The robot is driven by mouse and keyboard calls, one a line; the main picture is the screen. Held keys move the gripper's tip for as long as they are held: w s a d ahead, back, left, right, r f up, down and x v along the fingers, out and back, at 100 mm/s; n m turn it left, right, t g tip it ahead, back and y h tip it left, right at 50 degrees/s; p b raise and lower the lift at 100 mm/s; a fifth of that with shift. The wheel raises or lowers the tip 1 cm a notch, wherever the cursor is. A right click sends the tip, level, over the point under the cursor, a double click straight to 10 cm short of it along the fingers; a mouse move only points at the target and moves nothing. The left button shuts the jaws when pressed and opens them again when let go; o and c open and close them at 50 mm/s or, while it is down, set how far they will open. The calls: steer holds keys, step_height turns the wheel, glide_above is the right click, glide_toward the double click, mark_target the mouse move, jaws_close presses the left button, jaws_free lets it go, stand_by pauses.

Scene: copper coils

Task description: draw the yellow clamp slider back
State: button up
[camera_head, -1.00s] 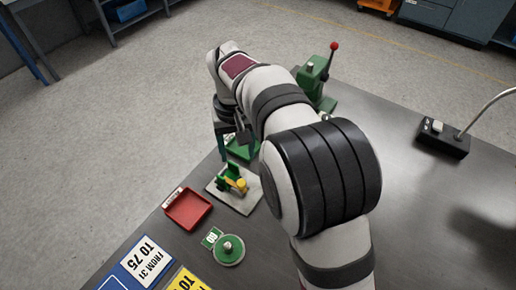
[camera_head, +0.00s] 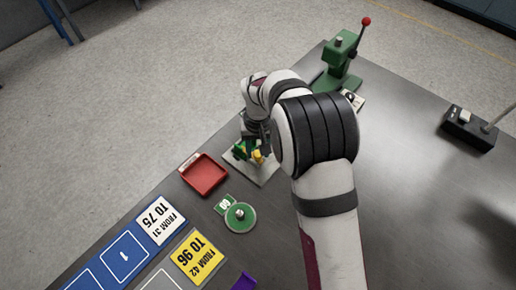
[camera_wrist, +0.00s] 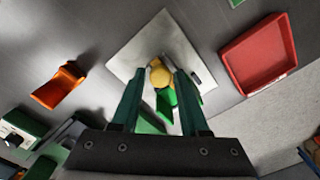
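The yellow clamp slider (camera_wrist: 161,74) shows as a rounded yellow knob on the green clamp (camera_wrist: 166,98), which stands on a pale square plate (camera_wrist: 128,72). In the head view the yellow slider (camera_head: 258,157) and the plate (camera_head: 264,175) show beside my arm. My gripper (camera_wrist: 161,72) has two dark green fingers, apart, one on each side of the yellow knob. Whether they touch it cannot be told. Part of the clamp is hidden behind the fingers, and in the head view behind my wrist.
A red tray (camera_head: 204,175) lies close to the plate. A green disc (camera_head: 239,217) and number cards (camera_head: 196,257) lie nearer. A green press with a red knob (camera_head: 342,62) stands at the back.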

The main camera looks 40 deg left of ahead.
jaws_close()
stand_by(1.1)
